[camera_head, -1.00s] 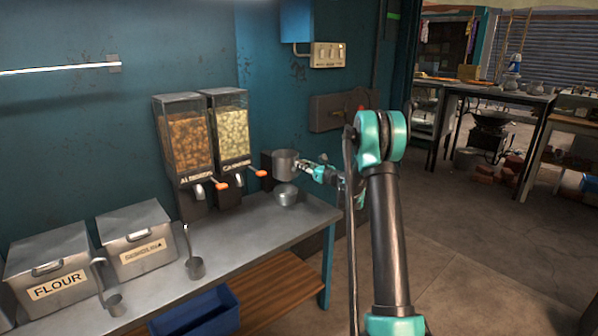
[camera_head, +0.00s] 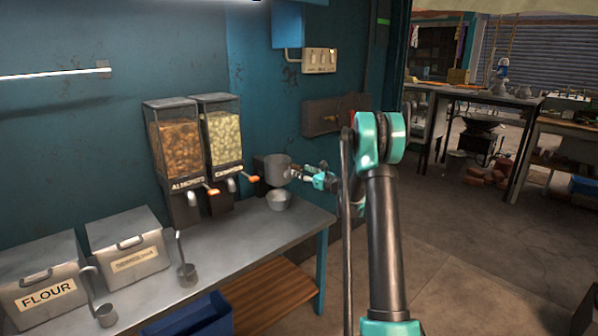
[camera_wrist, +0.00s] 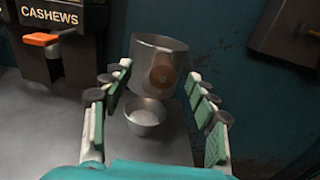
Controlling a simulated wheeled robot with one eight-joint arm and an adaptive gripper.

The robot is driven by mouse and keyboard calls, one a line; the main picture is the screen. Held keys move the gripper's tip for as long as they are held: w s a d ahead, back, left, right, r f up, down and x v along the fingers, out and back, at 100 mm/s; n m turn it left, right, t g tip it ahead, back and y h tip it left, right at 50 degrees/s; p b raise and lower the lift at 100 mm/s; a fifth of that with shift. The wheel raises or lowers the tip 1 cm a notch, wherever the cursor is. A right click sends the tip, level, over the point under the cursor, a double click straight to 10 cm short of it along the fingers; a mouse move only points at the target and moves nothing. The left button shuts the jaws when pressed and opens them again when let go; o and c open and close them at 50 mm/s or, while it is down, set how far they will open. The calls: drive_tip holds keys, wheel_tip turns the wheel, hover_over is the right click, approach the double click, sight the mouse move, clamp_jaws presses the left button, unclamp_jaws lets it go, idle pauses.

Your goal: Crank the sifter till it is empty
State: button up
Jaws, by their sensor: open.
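The metal sifter (camera_head: 278,170) is a grey cup mounted at the wall at the right end of the counter. In the wrist view the sifter (camera_wrist: 150,50) is ahead, with a round brown crank knob (camera_wrist: 163,77) on its near side. A small metal bowl (camera_head: 279,201) stands below it; pale contents show in the bowl (camera_wrist: 146,117) in the wrist view. My gripper (camera_wrist: 160,82) is open, its green-padded fingers on either side of the knob in the picture. Whether they touch it, I cannot tell. The sifter's inside is hidden.
The cashew dispenser (camera_head: 223,140) and almond dispenser (camera_head: 178,145) stand left of the sifter, orange handles jutting forward. A flour bin (camera_head: 45,290) and metal scoops are on the counter (camera_head: 235,235). A blue crate (camera_head: 190,318) is below.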

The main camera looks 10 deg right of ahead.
drive_tip(key=v, duration=0.8)
drive_tip(key=shift+s, duration=0.2)
drive_tip(key=shift+d, duration=0.1)
drive_tip(key=s+a+f+n+g+h, duration=0.1)
drive_tip(key=s+a+n+g, duration=0.25)
drive_tip(key=s+n, duration=0.55)
drive_tip(key=s+a+f+n+g+h, duration=0.25)
drive_tip(key=s+a+n, duration=0.25)
drive_tip(key=s, duration=0.7)
drive_tip(key=s+d+f+n+g+h, duration=0.1)
drive_tip(key=s+d+f+n+h, duration=0.1)
drive_tip(key=s+n, duration=0.3)
drive_tip(key=s+d+f+n+g+h, duration=0.2)
drive_tip(key=s+d+f+n, duration=0.1)
drive_tip(key=s, duration=1.1)
drive_tip(key=s+d+f+n+g+h, duration=0.1)
drive_tip(key=s+d+f+n+h, duration=0.2)
drive_tip(key=s+n, duration=0.3)
drive_tip(key=s+f, duration=0.1)
drive_tip(key=s, duration=0.2)
drive_tip(key=shift+s+d+n, duration=0.2)
drive_tip(key=shift+s+n, duration=0.2)
